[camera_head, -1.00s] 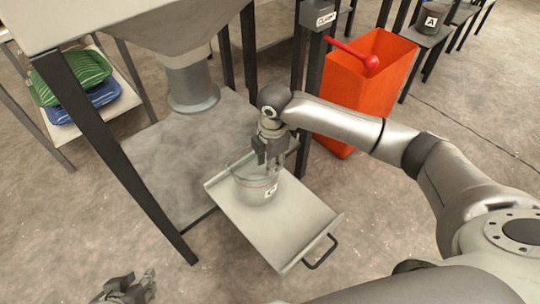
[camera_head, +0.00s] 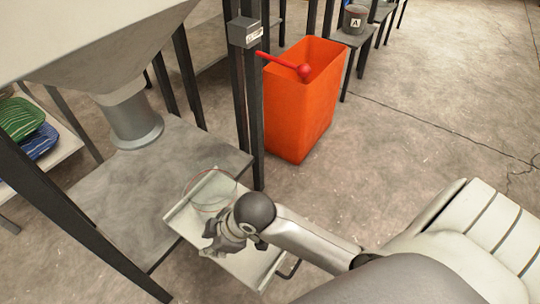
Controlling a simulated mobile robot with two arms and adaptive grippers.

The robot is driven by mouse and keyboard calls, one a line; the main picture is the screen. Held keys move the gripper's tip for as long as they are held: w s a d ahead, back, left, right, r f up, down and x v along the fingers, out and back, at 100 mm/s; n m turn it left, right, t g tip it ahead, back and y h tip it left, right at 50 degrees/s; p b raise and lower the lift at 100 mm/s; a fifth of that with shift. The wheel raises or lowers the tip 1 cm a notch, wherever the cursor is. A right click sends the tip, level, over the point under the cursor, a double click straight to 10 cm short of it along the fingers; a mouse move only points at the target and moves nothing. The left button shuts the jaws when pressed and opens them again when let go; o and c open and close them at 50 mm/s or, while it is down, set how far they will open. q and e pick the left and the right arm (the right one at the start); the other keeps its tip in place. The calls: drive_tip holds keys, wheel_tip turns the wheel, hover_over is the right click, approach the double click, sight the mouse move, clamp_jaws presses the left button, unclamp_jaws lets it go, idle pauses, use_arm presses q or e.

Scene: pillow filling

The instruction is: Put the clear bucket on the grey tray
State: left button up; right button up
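The grey tray (camera_head: 182,217) lies tilted across the picture in the lower middle, with a black handle at its lower right end. The clear bucket (camera_head: 208,192) shows faintly as a thin round rim and see-through wall at the tray's upper left end. It appears to stand on the tray.
A grey hopper with a spout (camera_head: 133,122) stands over a low platform (camera_head: 105,205) at left, on dark legs. Open floor lies to the right.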

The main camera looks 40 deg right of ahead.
drive_tip(key=s+d+m+t+h, duration=0.1)
drive_tip(key=s+d+m+h, duration=0.2)
drive_tip(key=s+d+m, duration=0.5)
drive_tip(key=d+m, duration=0.1)
drive_tip(key=d, duration=0.1)
drive_tip(key=shift+d, duration=0.4)
drive_tip(key=shift+s, duration=0.1)
